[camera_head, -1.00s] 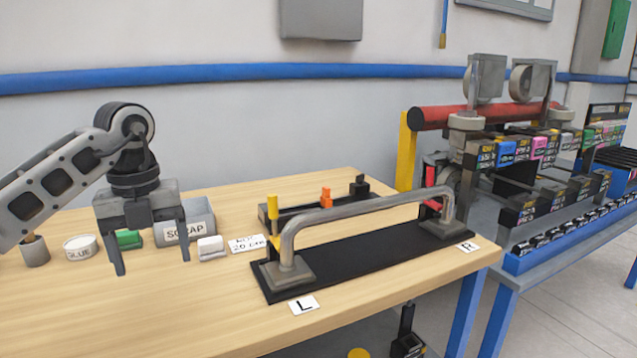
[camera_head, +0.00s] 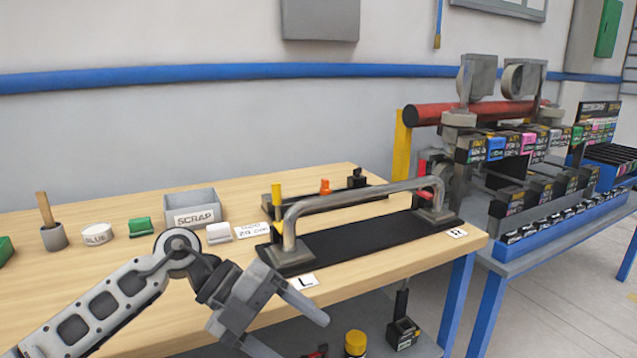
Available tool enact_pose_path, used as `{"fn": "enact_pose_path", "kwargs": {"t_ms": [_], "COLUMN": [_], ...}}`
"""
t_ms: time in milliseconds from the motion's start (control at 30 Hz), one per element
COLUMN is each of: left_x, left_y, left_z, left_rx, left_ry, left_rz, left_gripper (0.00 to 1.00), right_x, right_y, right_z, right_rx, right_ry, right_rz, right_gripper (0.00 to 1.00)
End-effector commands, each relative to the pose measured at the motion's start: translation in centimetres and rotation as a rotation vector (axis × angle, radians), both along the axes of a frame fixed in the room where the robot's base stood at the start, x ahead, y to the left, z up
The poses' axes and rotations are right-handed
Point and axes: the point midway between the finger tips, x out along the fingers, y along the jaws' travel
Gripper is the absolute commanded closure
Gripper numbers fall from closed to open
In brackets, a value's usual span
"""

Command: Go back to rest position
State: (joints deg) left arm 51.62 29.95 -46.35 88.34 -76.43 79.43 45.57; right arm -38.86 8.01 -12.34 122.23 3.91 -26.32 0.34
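My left gripper (camera_head: 296,328) is in front of the wooden table's front edge, low in the view. Its two fingers are spread apart and point down to the right, with nothing between them. It is clear of the bent grey pipe (camera_head: 360,203), which stands on the black board (camera_head: 365,238) between the cards marked L (camera_head: 303,282) and R (camera_head: 456,233). My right gripper does not show.
The wooden table (camera_head: 120,285) carries a grey SCRAP box (camera_head: 194,216), a GLUE pot (camera_head: 97,235), a green block (camera_head: 141,227) and a white block (camera_head: 219,233). A blue-legged bench with a machine (camera_head: 490,160) stands at right. A yellow-topped can (camera_head: 355,343) sits below.

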Motion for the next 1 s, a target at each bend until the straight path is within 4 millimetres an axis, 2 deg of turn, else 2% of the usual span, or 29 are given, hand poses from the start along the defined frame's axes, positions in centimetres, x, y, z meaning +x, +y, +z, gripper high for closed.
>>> {"fn": "enact_pose_path", "kwargs": {"t_ms": [33, 67, 100, 167, 267, 367, 467, 533, 600, 733, 833, 900, 1000], "left_x": [-1.9, -2.6, -3.3, -3.9, -3.6, -2.4, -1.7, -2.1, -3.6, -8.1, -11.5, -13.3, -14.8], "left_y": [-2.6, -3.8, -5.1, -6.1, -5.8, -3.5, 0.0, 2.7, 5.2, 8.1, 9.3, 9.6, 9.9], "left_z": [-0.1, 0.3, 1.0, 2.2, 3.3, 2.3, -1.1, -4.9, -9.2, -15.9, -19.2, -20.6, -21.6], "left_rx": [-0.178, -0.286, -0.424, -0.617, -0.888, -1.078, -1.173, -1.175, -1.128, -0.969, -0.846, -0.781, -0.727], "left_ry": [0.047, 0.072, 0.106, 0.161, 0.276, 0.41, 0.563, 0.682, 0.807, 1.008, 1.123, 1.181, 1.226], "left_rz": [0.008, 0.027, 0.069, 0.16, 0.379, 0.669, 1.004, 1.252, 1.49, 1.81, 1.956, 2.015, 2.059], "left_gripper": [0.23, 0.23, 0.23, 0.23, 0.23, 0.23, 0.23, 0.23, 0.23, 0.23, 0.23, 0.23, 0.23], "right_x": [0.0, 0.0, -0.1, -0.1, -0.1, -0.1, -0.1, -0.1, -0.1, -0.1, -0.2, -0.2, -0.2], "right_y": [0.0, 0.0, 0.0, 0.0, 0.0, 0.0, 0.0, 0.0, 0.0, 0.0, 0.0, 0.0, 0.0], "right_z": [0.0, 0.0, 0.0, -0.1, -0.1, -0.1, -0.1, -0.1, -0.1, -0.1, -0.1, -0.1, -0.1], "right_rx": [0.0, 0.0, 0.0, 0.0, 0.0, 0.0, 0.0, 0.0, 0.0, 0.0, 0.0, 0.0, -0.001], "right_ry": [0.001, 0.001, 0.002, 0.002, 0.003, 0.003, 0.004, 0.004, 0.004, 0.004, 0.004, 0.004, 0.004], "right_rz": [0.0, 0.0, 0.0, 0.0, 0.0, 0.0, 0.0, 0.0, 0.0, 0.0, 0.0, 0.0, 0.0], "right_gripper": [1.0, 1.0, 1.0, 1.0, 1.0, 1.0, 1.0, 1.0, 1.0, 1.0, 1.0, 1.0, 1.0]}}
